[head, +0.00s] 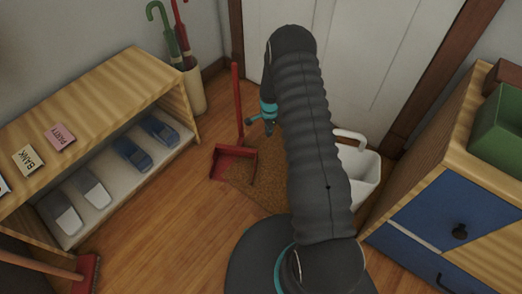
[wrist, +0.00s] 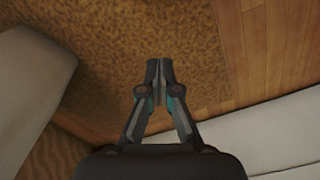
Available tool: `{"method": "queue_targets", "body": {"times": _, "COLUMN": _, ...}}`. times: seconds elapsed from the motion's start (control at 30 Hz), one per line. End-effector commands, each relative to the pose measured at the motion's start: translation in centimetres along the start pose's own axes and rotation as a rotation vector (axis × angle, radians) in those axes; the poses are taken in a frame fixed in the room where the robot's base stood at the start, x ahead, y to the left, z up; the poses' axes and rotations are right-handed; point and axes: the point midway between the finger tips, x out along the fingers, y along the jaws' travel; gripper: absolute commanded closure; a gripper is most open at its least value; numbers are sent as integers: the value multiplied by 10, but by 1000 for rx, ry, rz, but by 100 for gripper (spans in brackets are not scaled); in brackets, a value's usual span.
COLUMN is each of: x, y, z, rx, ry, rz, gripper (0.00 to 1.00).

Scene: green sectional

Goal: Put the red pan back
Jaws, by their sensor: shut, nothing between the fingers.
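The red pan (head: 234,164) is a dustpan with a tall, upright red handle. It rests on the floor at the left edge of a brown mat (head: 262,188). My gripper (head: 262,122) is just right of the handle in the head view, apart from it as far as I can tell. In the wrist view my gripper (wrist: 158,68) is shut with nothing between its fingertips, over the mat (wrist: 110,40). The pan is not seen in the wrist view.
A wooden shoe shelf (head: 110,80) stands at left, with a red broom (head: 86,272) before it. An umbrella stand (head: 190,90) is at the back. A white bin (head: 362,178) and a blue-drawer cabinet (head: 440,215) are at right. The floor at left centre is clear.

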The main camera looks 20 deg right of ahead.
Motion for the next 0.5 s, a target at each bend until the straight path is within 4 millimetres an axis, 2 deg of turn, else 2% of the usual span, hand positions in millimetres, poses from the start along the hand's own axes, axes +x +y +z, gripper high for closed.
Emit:
{"method": "queue_targets", "body": {"times": 0.1, "x": 18, "y": 4, "z": -1, "rx": 30, "ry": -3, "rz": 11, "gripper": 100}}
{"method": "queue_targets", "body": {"times": 0.37, "x": 44, "y": 6, "z": -1, "rx": 40, "ry": -5, "rz": 15, "gripper": 100}}
{"method": "queue_targets", "body": {"times": 0.5, "x": 70, "y": 6, "z": 0, "rx": 40, "ry": -5, "rz": 16, "gripper": 100}}
